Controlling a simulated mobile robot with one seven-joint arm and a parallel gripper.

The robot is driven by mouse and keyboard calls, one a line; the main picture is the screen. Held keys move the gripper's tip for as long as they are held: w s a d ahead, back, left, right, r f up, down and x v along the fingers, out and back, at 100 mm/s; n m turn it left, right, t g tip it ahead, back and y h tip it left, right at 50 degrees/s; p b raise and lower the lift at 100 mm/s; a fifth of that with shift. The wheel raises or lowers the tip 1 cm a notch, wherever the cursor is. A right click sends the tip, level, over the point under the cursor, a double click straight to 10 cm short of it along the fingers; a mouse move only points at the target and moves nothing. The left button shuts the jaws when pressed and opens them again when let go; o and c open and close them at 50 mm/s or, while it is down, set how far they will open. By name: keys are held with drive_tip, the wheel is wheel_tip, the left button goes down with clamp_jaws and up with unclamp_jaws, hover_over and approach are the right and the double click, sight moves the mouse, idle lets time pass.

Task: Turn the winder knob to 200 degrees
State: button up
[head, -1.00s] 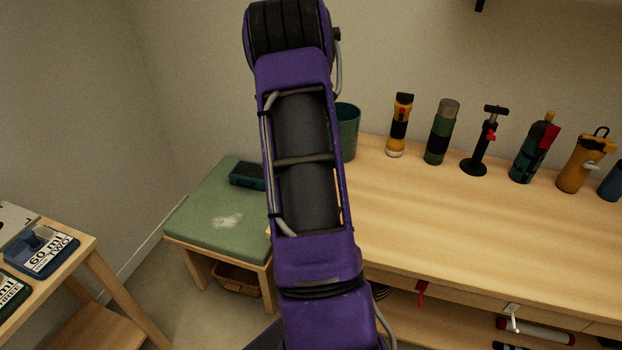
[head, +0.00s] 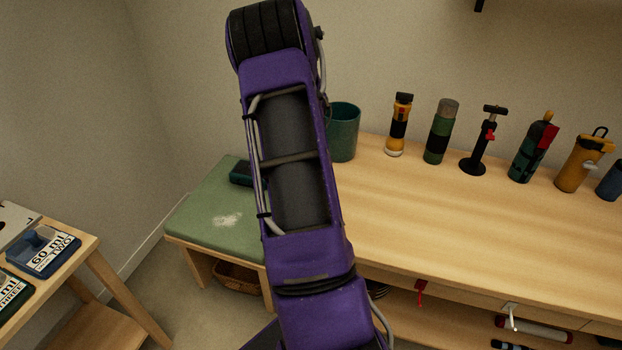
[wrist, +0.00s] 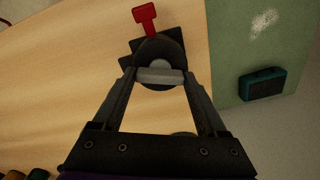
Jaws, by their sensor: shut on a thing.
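In the wrist view, a dark round device (wrist: 158,48) with a pale grey cross-bar (wrist: 160,76) sits by the wooden tabletop's edge. The bar appears to be the winder knob. A red tab (wrist: 145,16) sticks out from the device's far side. My gripper (wrist: 160,77) is shut on the bar, with one finger at each end of it. The device's dark body is partly hidden behind the bar and fingers. Any angle marks are too small or hidden to read. In the head view my arm covers this spot, so the knob and gripper do not show there.
A wooden bench (head: 450,230) carries a green cup (head: 343,132), a yellow-black flask (head: 399,125), a pump (head: 479,145) and several bottles at the back. A green cushioned seat (head: 215,212) with a teal box (head: 241,173) stands left. Another table (head: 70,265) is at far left.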

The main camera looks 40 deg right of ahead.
idle(0.3)
drive_tip(key=o, duration=1.3)
drive_tip(key=shift+r, duration=0.1)
wheel_tip(320, 180, up, 17)
drive_tip(key=p, duration=0.1)
drive_tip(key=shift+r, duration=0.15)
